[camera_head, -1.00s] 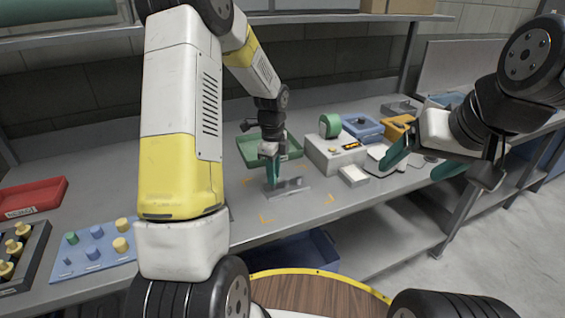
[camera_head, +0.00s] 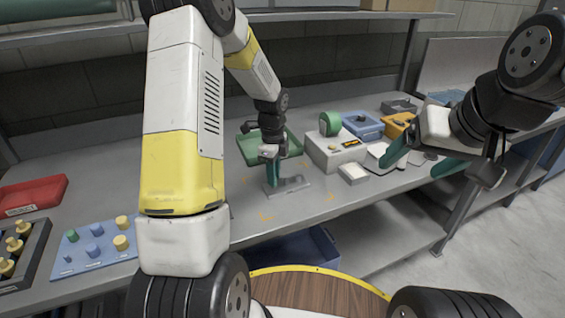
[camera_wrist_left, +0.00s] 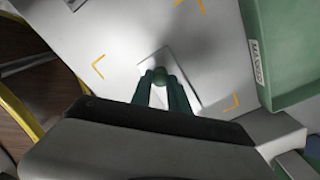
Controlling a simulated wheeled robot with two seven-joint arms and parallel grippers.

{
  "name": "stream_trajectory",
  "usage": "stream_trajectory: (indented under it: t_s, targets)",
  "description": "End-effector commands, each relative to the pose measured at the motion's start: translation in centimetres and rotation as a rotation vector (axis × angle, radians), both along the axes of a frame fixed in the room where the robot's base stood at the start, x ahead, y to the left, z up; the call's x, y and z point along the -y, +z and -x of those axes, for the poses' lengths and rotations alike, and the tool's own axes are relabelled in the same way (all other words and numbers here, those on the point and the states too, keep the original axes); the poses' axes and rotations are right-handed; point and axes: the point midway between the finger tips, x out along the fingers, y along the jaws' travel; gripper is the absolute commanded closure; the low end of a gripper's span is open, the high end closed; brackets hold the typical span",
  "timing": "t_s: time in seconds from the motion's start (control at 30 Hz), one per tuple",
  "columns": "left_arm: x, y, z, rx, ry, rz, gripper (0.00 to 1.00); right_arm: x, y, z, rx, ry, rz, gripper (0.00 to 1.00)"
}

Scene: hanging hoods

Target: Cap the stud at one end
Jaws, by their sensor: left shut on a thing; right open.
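My left gripper (camera_head: 270,187) points down over a grey metal fixture (camera_head: 293,185) on the bench. In the left wrist view its green fingers (camera_wrist_left: 161,88) are closed around a small round green cap (camera_wrist_left: 161,74), above the fixture's pale plate (camera_wrist_left: 187,82). The stud is hidden by the fingers and cap, so I cannot tell whether the cap touches it. A blue board (camera_head: 80,258) at the left carries green, blue and yellow caps or knobs. My right gripper (camera_head: 423,160) is open and empty at the bench's right front.
Orange corner marks surround the fixture. A green tray (camera_head: 244,151) is close behind it. A grey box (camera_head: 328,156) with a green roll stands to its right, with blue and orange bins beyond. A red tray (camera_head: 32,196) and dark rack (camera_head: 38,262) are at left.

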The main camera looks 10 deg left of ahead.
Motion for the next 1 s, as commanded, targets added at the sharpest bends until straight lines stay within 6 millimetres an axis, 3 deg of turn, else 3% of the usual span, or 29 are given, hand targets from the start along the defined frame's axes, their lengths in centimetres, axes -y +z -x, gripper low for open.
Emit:
stream_trajectory:
  t_s: [1.0]
  targets:
    - [0.0, -1.4, 0.0, 0.0, -0.001, 0.0, 1.0, 0.0, 0.0, 0.0, 0.0, 0.0, 0.0, 0.2]
